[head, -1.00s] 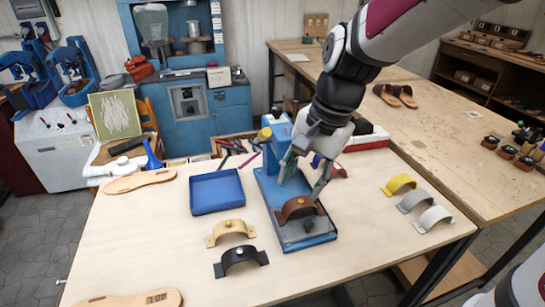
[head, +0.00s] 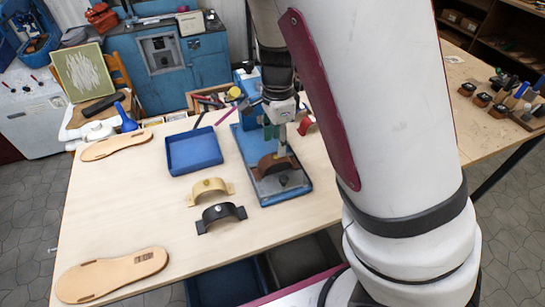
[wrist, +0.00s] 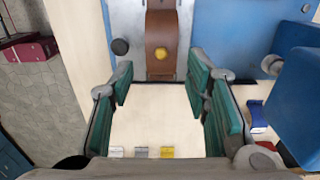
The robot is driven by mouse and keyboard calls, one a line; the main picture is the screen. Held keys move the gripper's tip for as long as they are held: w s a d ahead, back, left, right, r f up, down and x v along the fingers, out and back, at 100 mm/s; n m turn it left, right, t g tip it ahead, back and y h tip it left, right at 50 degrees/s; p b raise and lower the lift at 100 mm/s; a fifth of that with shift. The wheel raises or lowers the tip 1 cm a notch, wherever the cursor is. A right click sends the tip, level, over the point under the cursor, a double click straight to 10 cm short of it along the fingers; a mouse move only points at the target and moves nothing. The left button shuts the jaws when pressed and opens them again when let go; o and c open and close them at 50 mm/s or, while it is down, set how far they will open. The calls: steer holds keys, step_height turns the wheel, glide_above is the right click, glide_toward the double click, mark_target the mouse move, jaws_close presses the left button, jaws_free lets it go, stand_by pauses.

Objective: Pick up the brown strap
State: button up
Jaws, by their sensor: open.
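The brown strap (head: 268,163) is arched and sits on the grey plate of the blue-based fixture (head: 299,189), right of the blue tray. In the wrist view the brown strap (wrist: 161,25) is at top centre, with a round gold stud near its lower end. My gripper (head: 273,133) is close above and behind it in the head view. In the wrist view my gripper (wrist: 161,78) is open, with green-padded fingers wide apart and nothing held. The strap lies in line with the gap between them. Whether the fingers touch it cannot be told.
The empty blue tray (head: 194,152) is left of the fixture. A tan strap (head: 209,188) and a black strap (head: 220,216) lie in front of the tray. A red strap (head: 305,126) is behind the fixture. Yellow (wrist: 167,152) and grey straps show in the wrist view.

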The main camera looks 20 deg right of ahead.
mark_target(276, 156)
steer(key=shift+w+a+f, duration=0.1)
steer(key=shift+f, duration=3.5)
steer(key=c, duration=0.8)
